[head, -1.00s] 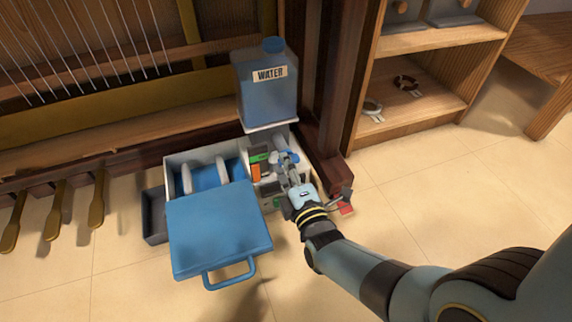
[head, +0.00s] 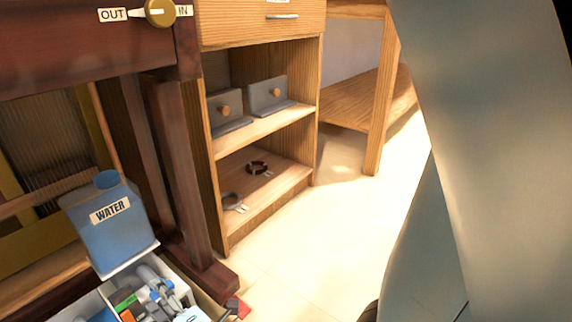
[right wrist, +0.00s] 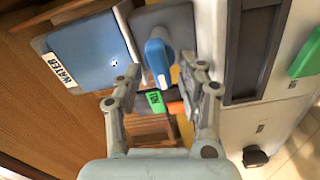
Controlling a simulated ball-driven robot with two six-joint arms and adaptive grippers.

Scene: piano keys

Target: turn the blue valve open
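The blue valve (right wrist: 157,62) shows in the right wrist view as a rounded blue handle on a dark grey plate. My right gripper (right wrist: 160,78) is open, with one finger on each side of the valve and the handle in the gap near the fingertips. Whether either finger touches it I cannot tell. My left gripper is not in view.
The blue water tank (head: 108,222) stands over the white box (head: 178,266). A green label (right wrist: 155,101) lies below the valve. A wooden shelf (head: 262,200) with grey blocks and small rings stands behind. Open floor (head: 310,262) lies right.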

